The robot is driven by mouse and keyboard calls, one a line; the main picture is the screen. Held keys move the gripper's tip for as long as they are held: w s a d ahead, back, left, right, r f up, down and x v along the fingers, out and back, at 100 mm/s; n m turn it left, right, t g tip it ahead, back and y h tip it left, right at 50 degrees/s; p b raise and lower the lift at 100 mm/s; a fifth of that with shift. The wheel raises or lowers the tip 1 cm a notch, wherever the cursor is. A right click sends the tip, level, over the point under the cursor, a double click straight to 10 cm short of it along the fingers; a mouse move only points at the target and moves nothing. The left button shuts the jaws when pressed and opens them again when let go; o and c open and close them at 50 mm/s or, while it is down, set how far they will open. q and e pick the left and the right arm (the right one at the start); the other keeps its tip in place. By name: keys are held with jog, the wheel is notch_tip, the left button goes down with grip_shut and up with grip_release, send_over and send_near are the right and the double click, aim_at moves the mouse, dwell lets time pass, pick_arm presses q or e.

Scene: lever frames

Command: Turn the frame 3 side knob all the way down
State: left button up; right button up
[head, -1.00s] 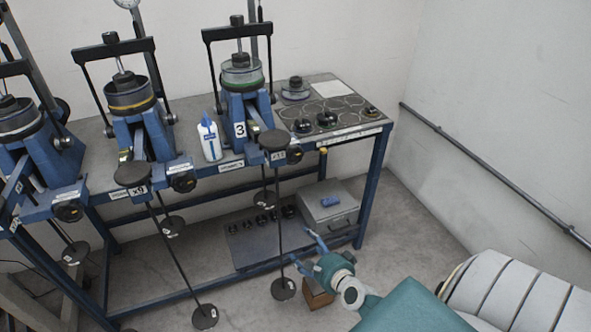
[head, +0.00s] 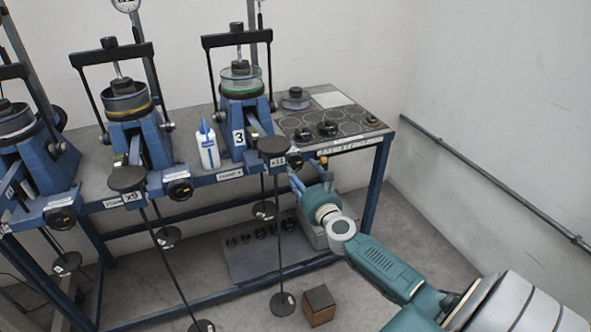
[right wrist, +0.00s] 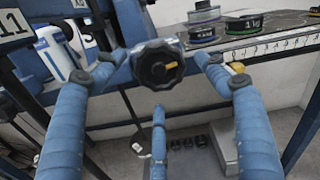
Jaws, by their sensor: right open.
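Frame 3 (head: 239,137) is the blue lever frame with a "3" label, the rightmost on the bench in the head view. Its side knob (right wrist: 158,65) is black and lobed, with a yellow mark, and faces the camera in the right wrist view. In the head view the knob (head: 294,157) is small, beside the "x11" label. My right gripper (head: 298,181) is at the bench's front edge by the knob. In the right wrist view its blue fingers (right wrist: 162,72) are open, spread to either side of the knob, with no contact visible. My left gripper is not in view.
Two more lever frames (head: 128,125) stand to the left. A white bottle (head: 208,148) is beside frame 3. Black weights (head: 327,128) sit on the bench's right end. A hanging rod with a disc (head: 283,304) is left of my arm; a wooden block (head: 319,304) is on the floor.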

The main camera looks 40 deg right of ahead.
jog(key=shift+x, duration=1.15)
jog(key=c, duration=1.1)
jog(key=shift+c, duration=0.2)
